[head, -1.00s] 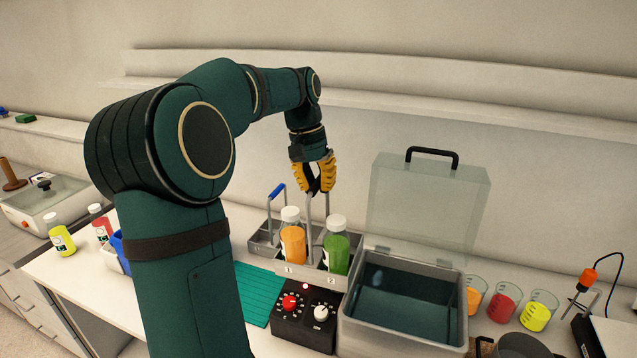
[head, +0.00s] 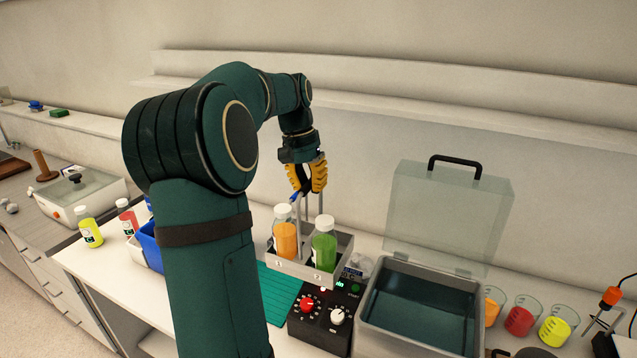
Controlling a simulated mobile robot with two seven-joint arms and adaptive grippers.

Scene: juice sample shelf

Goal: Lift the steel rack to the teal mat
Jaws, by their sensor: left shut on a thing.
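The steel rack (head: 292,270) is a grey tray with numbered front labels and upright handle posts. It holds an orange bottle (head: 286,240) and a green bottle (head: 324,252), both white-capped and upright. My left gripper (head: 307,190), with yellow fingers, is shut on the rack's handle above the bottles. The rack appears raised, near the black control box (head: 322,325) and behind the teal mat (head: 283,295). My arm hides the mat's left part. A bit of blue shows beside the gripper; I cannot tell which handle it belongs to.
A grey bin (head: 420,315) with its clear lid (head: 450,215) raised stands right of the control box. Several beakers (head: 520,317) stand farther right. A yellow bottle (head: 89,228), a red bottle (head: 127,217) and a blue bin (head: 150,248) are at left.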

